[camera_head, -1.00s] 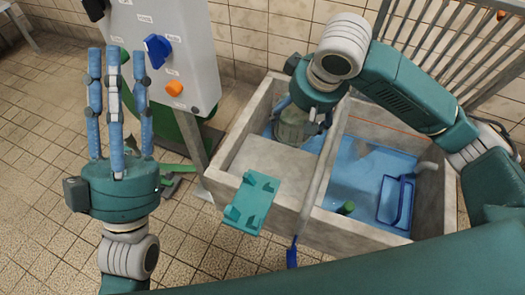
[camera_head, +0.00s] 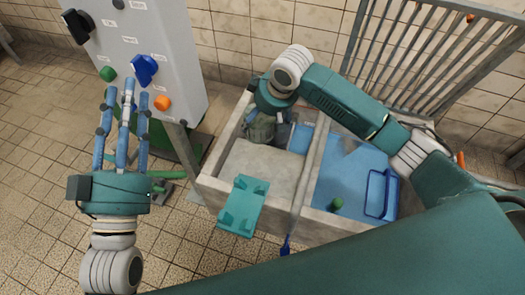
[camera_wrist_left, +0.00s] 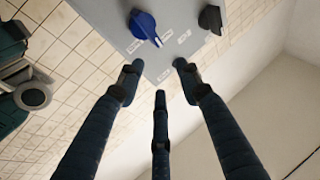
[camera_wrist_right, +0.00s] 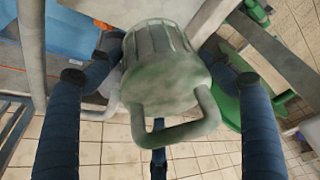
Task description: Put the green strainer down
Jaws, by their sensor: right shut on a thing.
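The green strainer (camera_head: 262,128), a dull ribbed cup with a loop handle, is in my right gripper (camera_head: 272,112) at the back of the left compartment of a concrete trough. In the right wrist view the strainer (camera_wrist_right: 165,75) sits between the fingers of my right gripper (camera_wrist_right: 160,90), which are closed around its body, its handle towards the camera. I cannot tell whether its underside touches the compartment floor (camera_head: 262,165). My left gripper (camera_head: 122,120) is open and empty, fingers up, in front of the control panel; it also shows spread in the left wrist view (camera_wrist_left: 155,85).
The right compartment holds blue water (camera_head: 345,165), a blue frame-like basket (camera_head: 381,194) and a small green cylinder (camera_head: 337,203). A teal bracket (camera_head: 242,206) hangs on the trough's front edge. A grey control panel (camera_head: 150,60) with knobs stands left. A metal grate (camera_head: 420,50) rises behind.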

